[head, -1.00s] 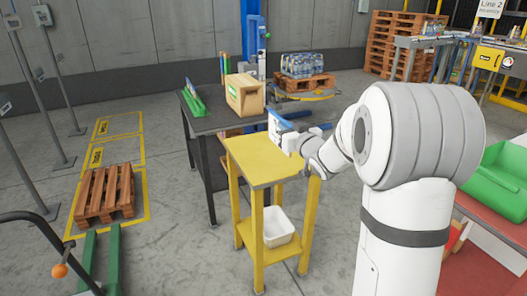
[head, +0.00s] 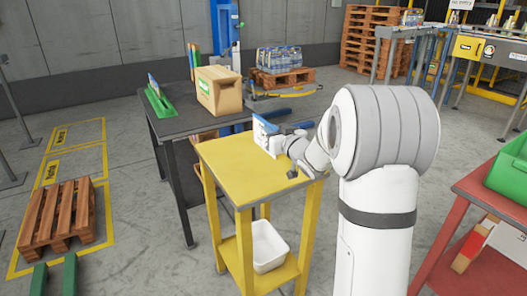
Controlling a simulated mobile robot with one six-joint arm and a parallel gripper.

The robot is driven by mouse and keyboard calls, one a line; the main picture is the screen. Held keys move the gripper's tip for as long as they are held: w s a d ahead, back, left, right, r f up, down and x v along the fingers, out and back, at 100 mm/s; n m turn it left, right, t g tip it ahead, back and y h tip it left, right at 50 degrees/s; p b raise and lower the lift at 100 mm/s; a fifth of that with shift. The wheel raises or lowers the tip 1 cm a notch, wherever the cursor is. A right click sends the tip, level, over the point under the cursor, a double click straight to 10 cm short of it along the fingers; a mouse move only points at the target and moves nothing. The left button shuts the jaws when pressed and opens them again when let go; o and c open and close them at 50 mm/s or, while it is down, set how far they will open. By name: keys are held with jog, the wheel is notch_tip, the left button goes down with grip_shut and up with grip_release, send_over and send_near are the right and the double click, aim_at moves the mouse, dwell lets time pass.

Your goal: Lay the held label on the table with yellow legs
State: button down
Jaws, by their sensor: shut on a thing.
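The table with yellow legs (head: 232,172) stands in the middle of the head view, with a yellow top and a lower shelf. My gripper (head: 276,138) is at the table's far right part, shut on the label (head: 264,134). The label shows as an upright white panel with blue on it. It appears over the tabletop's back edge; I cannot tell whether it touches the top. My wrist hides part of the gripper and label. The visible top is bare.
A dark table (head: 186,122) behind holds a cardboard box (head: 219,92) and a green holder (head: 160,106). A white bin (head: 268,246) sits on the yellow lower shelf. A red table (head: 488,195) with a green crate (head: 512,165) stands right. A pallet (head: 58,215) lies left on the floor.

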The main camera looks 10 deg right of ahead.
jog(key=shift+a+f+b, duration=0.1)
jog(key=shift+f+b, duration=0.4)
jog(key=shift+f, duration=2.1)
jog(key=shift+f, duration=0.1)
jog(key=shift+f, duration=0.15)
jog(key=c, duration=1.6)
grip_release()
jog(key=shift+s, duration=0.1)
